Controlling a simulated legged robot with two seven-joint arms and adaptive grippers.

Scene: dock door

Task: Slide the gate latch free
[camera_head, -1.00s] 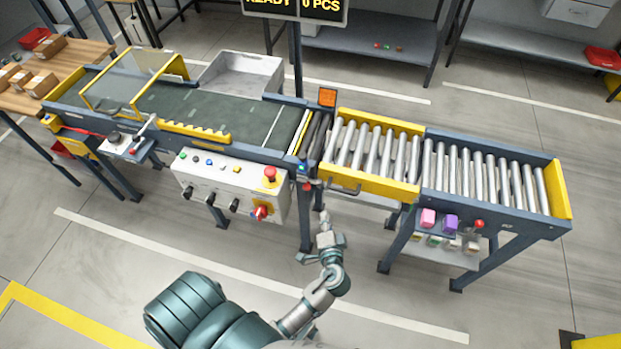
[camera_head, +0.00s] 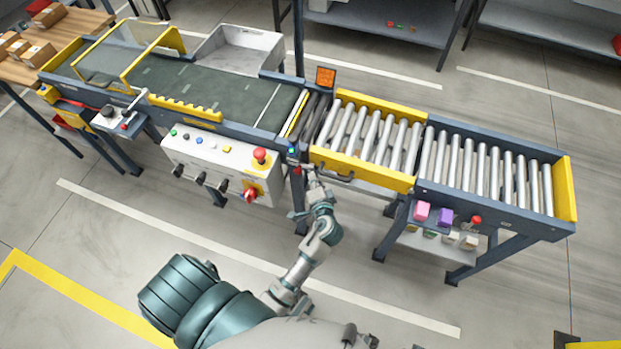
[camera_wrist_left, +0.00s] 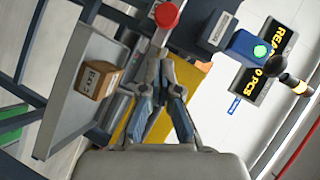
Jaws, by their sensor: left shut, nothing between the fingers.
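The gate latch shows as a red knob (camera_head: 297,170) at the left end of the yellow gate section (camera_head: 365,170), beside the conveyor frame. In the left wrist view the red knob (camera_wrist_left: 166,14) sits on a pale stem, just beyond my fingers. My left gripper (camera_head: 309,178) is close to the knob, just below and right of it. In the left wrist view its fingers (camera_wrist_left: 161,62) are shut with nothing between them, their tips near the stem; whether they touch it I cannot tell. The latch's bolt is not clear. My right gripper is not in view.
A blue housing with a green light (camera_wrist_left: 258,48) and a black ball knob (camera_wrist_left: 277,66) are right of the fingers. The control panel (camera_head: 215,165) with a red stop button (camera_head: 261,155) is left of my arm. A black handle (camera_head: 333,175) is on the gate's side.

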